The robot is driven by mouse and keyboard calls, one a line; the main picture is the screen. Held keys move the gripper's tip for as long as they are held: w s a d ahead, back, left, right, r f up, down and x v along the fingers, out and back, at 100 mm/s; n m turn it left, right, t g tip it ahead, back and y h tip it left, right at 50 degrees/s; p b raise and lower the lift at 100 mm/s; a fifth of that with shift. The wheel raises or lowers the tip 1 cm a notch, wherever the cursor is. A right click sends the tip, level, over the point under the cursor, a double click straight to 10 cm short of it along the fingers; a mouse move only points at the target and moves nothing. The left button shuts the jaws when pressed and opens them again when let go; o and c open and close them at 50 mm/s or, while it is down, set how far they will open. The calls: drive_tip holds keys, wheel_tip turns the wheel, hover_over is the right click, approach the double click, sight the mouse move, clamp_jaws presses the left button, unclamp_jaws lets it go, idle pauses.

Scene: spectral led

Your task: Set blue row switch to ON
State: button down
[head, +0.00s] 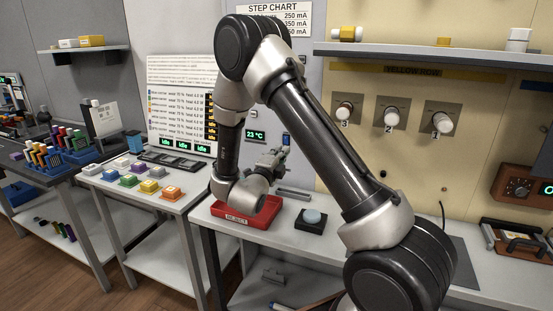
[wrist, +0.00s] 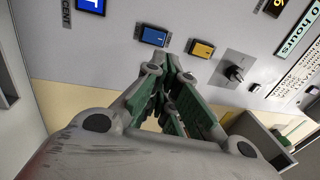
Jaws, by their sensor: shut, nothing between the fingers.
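A small blue rocker switch (wrist: 153,36) sits on a pale grey panel in the wrist view, just beyond my gripper's tips and slightly left of them. I cannot read its ON or OFF position. My gripper (wrist: 170,70) points toward the panel, shut and empty. It appears apart from the switch. In the head view my gripper (head: 274,158) is in front of the grey wall panel, above the back of the red tray. I cannot pick out the blue switch for certain there.
A yellow rocker switch (wrist: 202,48) is right of the blue one, then a black rotary knob (wrist: 235,73). A blue lit display (wrist: 90,5) is at upper left. The red tray (head: 263,219) and a pale blue round button (head: 312,216) are on the bench below.

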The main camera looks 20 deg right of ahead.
drive_tip(key=x, duration=0.7)
drive_tip(key=shift+d, duration=0.1)
